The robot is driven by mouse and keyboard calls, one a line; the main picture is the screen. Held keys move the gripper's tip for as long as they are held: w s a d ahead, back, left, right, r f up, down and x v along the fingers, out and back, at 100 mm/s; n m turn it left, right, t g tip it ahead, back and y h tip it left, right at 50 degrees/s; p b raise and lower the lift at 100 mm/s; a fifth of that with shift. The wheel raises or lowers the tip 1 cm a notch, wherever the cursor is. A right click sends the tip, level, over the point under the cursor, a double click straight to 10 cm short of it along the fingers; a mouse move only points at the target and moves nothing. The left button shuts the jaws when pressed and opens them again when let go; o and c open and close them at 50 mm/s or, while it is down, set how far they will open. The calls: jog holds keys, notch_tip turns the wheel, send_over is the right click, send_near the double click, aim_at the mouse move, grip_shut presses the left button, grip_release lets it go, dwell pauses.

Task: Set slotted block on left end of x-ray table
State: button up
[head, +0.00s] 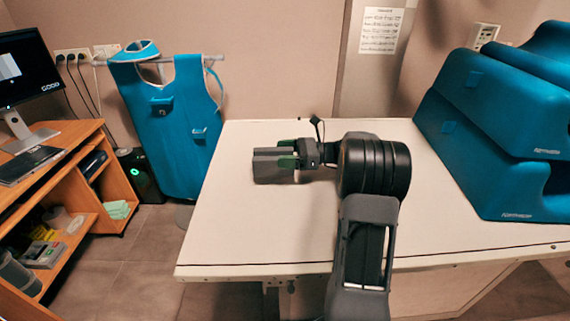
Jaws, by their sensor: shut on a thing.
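The x-ray table (235,235) has a pale flat top and reaches from the middle of the head view to the right side. A dark grey slotted block (267,171) is over the left part of the table. My gripper (288,161) comes from the right and is shut on the block, with its green-tipped fingers at the block's right part. I cannot tell whether the block touches the table top. My gripper and its fingers hide some of the block's right side.
Large blue foam wedges (495,130) fill the table's right end. A blue apron (180,125) hangs behind the table's left edge. A wooden desk (75,195) with a monitor (25,75) stands at the far left. The table's front left top is clear.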

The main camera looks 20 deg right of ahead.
jog(key=shift+w+f, duration=0.2)
jog(key=shift+w, duration=0.05)
jog(key=shift+d+f+b, duration=0.1)
jog(key=shift+f+b, duration=0.25)
jog(key=shift+f, duration=1.2)
jog(key=shift+f, duration=0.15)
jog(key=o, duration=1.3)
jog(key=shift+f, duration=0.1)
jog(key=shift+s+d+r, duration=0.15)
jog(key=shift+d+r, duration=0.05)
jog(key=shift+d, duration=0.05)
jog(key=v, duration=1.1)
jog(key=shift+d+p, duration=0.25)
jog(key=shift+p, duration=0.1)
